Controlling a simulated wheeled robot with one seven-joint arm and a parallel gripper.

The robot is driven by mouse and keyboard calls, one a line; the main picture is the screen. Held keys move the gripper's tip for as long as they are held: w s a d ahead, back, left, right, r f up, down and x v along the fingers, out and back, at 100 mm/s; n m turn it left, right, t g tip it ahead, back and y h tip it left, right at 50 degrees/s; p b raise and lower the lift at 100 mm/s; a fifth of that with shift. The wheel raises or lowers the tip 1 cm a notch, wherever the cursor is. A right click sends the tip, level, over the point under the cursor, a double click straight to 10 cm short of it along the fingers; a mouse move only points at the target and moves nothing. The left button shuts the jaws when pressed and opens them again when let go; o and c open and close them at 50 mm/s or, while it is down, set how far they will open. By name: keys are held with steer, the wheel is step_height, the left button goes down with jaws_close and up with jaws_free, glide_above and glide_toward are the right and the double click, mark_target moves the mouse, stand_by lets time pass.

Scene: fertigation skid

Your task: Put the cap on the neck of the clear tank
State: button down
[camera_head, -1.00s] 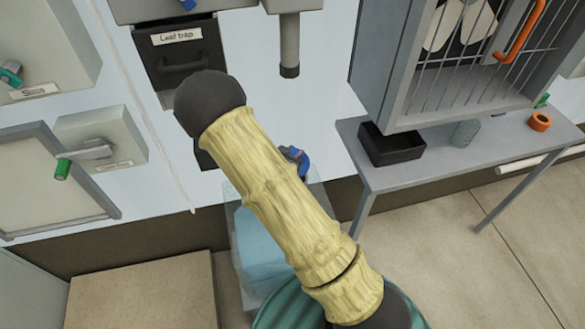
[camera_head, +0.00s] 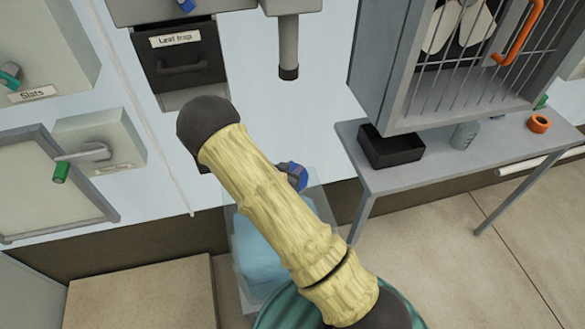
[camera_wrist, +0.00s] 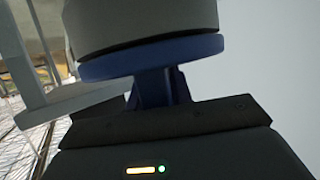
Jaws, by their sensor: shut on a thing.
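The clear tank (camera_head: 236,222) stands low against the wall in the head view, see-through, with light blue contents. My arm crosses in front of it; its neck cannot be made out. In the wrist view my gripper (camera_wrist: 158,102) is shut on the cap (camera_wrist: 150,57), which has a wide blue rim and a grey round body beyond it. In the head view the blue of the cap (camera_head: 297,177) shows beside my arm, in line with the tank's upper right edge. I cannot tell whether it touches the tank.
A grey bench (camera_head: 440,165) at right bears a black bin (camera_head: 390,147), a grey bottle (camera_head: 464,135) and an orange ring (camera_head: 538,123). A barred cabinet (camera_head: 400,95) hangs above it. A grey pipe (camera_head: 288,45) and the leaf trap drawer (camera_head: 182,62) are on the wall behind. A tan box (camera_head: 140,290) stands left.

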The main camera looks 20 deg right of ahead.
steer(key=shift+f, duration=0.2)
steer(key=c, duration=1.3)
jaws_free()
steer(key=shift+o, duration=0.2)
steer(key=shift+r, duration=0.1)
steer(key=shift+r, duration=0.1)
steer(key=v, duration=1.2)
steer(key=shift+w, duration=0.1)
